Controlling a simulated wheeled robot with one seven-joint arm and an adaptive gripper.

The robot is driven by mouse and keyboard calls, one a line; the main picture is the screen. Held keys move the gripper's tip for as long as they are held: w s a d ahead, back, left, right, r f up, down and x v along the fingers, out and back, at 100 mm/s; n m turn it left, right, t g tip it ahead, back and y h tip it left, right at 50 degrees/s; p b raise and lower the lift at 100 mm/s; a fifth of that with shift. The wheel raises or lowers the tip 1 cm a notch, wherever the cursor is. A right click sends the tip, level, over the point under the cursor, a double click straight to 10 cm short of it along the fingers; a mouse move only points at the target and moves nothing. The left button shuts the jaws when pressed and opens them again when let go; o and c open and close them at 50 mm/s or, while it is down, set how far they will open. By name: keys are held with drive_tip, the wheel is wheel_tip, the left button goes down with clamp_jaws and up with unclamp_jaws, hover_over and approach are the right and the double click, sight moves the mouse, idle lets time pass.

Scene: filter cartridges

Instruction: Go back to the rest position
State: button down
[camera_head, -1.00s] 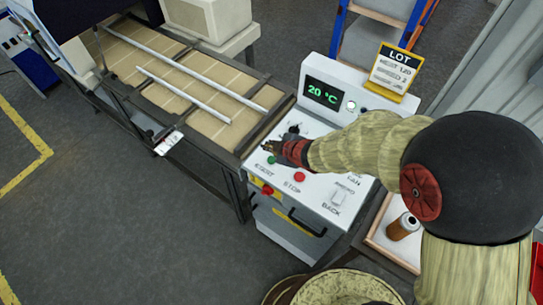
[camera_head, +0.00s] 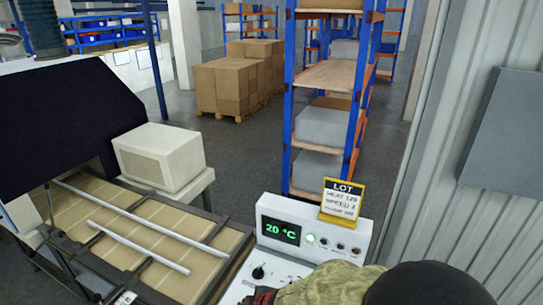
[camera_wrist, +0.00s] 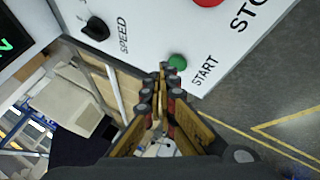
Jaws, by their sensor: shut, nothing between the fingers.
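My gripper (camera_wrist: 161,82) is shut and empty in the wrist view, with its fingertips close to the green START button (camera_wrist: 177,61). I cannot tell whether they touch it. The white control panel (camera_wrist: 145,30) fills the top of that view, with the black SPEED knob (camera_wrist: 96,28) at the left and part of a red button (camera_wrist: 208,2) at the top. In the head view the panel's display (camera_head: 283,231) reads 20 °C. My forearm covers the lower part of the panel there, and only a bit of my gripper shows at the bottom edge.
The machine bed (camera_head: 150,240) with two pale rods lies left of the panel. A yellow LOT sign (camera_head: 342,200) stands on the panel's back. A beige box (camera_head: 160,157), blue-orange shelving (camera_head: 325,100) and cartons (camera_head: 235,80) stand behind. A corrugated wall (camera_head: 440,150) is at the right.

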drive_tip(key=d, duration=0.1)
drive_tip(key=s+d+f+m+h, duration=0.1)
drive_tip(key=d, duration=0.1)
drive_tip(key=d+m+h, duration=0.1)
drive_tip(key=shift+s+d+f+g, duration=0.15)
drive_tip(key=shift+s+d+g, duration=0.15)
drive_tip(key=shift+d, duration=0.05)
drive_tip(key=d, duration=0.1)
drive_tip(key=d+r+m+h, duration=0.1)
drive_tip(key=s+d+m, duration=0.1)
drive_tip(key=d, duration=0.1)
drive_tip(key=shift+d+r+h, duration=0.1)
drive_tip(key=shift+r+h, duration=0.2)
drive_tip(key=s+d+r+m+h+b, duration=0.1)
drive_tip(key=s+d+r+m+b, duration=0.7)
drive_tip(key=s+d+r+m, duration=0.5)
drive_tip(key=s+d+r, duration=0.4)
drive_tip(key=d+r, duration=0.1)
drive_tip(key=shift+s+d+r, duration=0.35)
drive_tip(key=shift+r, duration=0.05)
